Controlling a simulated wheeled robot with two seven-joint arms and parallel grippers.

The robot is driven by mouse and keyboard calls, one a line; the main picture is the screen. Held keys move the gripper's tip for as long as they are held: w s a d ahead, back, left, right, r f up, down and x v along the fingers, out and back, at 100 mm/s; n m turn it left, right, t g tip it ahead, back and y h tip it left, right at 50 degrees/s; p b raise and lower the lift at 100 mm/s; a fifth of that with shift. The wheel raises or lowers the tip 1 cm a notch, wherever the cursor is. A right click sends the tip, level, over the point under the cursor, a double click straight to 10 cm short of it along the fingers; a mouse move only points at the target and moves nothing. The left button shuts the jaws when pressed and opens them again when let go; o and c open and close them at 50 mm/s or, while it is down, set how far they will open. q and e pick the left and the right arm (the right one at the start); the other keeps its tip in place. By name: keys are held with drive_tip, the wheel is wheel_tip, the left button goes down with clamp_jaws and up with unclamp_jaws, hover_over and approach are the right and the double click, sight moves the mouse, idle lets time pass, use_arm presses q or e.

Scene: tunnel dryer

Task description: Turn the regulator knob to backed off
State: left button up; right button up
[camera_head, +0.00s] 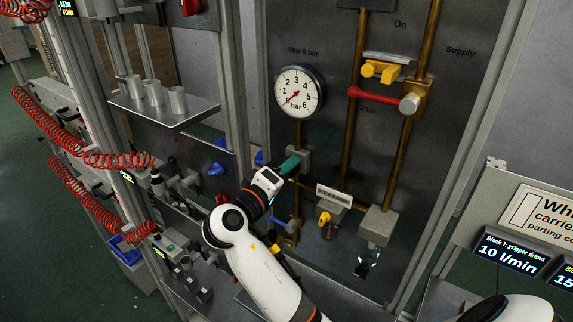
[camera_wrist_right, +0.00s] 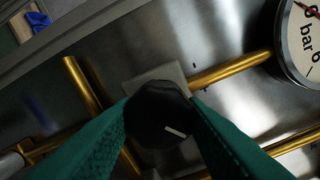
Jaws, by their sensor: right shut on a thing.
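The regulator knob (camera_wrist_right: 165,118) is black with a white mark, and sits between the teal fingers in the right wrist view. My right gripper (camera_head: 289,165) is shut on it; the fingers (camera_wrist_right: 160,110) touch its two sides. In the head view the fingers cover the knob, and only the grey regulator body (camera_head: 299,158) shows behind them. The round pressure gauge (camera_head: 299,92) is above, under the label "Max 5 bar". Its red needle points low left, near 0. The gauge edge also shows in the right wrist view (camera_wrist_right: 303,45). My left gripper is not in view.
A red lever (camera_head: 375,95) lies across the supply pipe beside the gauge, near "Shut". A yellow handle (camera_head: 380,70) is above it. A small yellow knob (camera_head: 324,218) is lower down. A shelf (camera_head: 165,113) with metal cups and red coiled hoses (camera_head: 110,160) stand left.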

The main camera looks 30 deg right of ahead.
drive_tip(key=n, duration=1)
drive_tip(key=shift+p, duration=0.4)
drive_tip(key=o, duration=1)
drive_tip(key=shift+a, duration=0.1)
drive_tip(key=shift+w, duration=0.1)
